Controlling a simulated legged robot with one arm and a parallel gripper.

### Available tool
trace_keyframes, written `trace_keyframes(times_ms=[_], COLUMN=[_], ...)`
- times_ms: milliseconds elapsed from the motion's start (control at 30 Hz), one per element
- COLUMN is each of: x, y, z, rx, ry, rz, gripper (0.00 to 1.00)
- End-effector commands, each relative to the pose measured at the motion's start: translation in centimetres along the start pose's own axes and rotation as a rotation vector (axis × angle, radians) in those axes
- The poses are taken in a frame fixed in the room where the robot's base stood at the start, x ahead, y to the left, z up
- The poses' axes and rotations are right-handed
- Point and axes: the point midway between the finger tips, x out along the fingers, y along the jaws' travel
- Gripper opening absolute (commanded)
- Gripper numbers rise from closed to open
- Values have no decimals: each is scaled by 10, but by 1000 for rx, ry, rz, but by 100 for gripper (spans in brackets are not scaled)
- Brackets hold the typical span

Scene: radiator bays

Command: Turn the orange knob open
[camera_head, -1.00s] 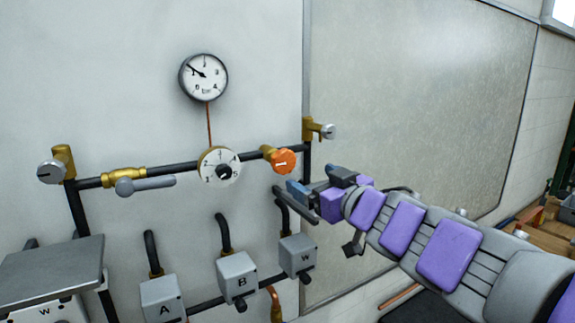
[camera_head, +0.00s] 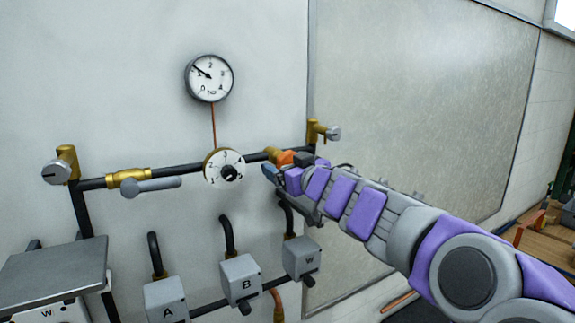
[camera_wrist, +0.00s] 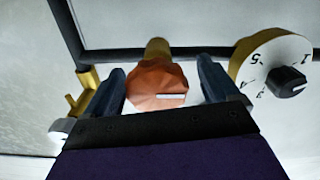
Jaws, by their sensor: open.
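The orange knob (camera_wrist: 157,82) sits on a brass fitting on the black pipe. In the wrist view it lies between the two fingers of my open gripper (camera_wrist: 165,88), with a gap on each side. A white line marks its face and looks roughly level in that view. In the head view only a bit of the orange knob (camera_head: 286,158) shows, as my gripper (camera_head: 285,165) covers the rest. The fingers are around the knob and do not appear to touch it.
A white numbered dial (camera_head: 224,167) is on the pipe just left of the knob, near one finger. A lever valve (camera_head: 150,186), a gauge (camera_head: 209,78) and a brass valve (camera_head: 322,132) are nearby. Grey boxes (camera_head: 240,279) hang below.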

Motion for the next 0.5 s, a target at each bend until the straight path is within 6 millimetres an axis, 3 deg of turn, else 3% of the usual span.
trace_keyframes(times_ms=[233, 500], x=[-2, -1], y=[4, 3], z=[0, 0], rx=[2, 1], ry=[2, 1], rz=[1, 1], gripper=[89, 64])
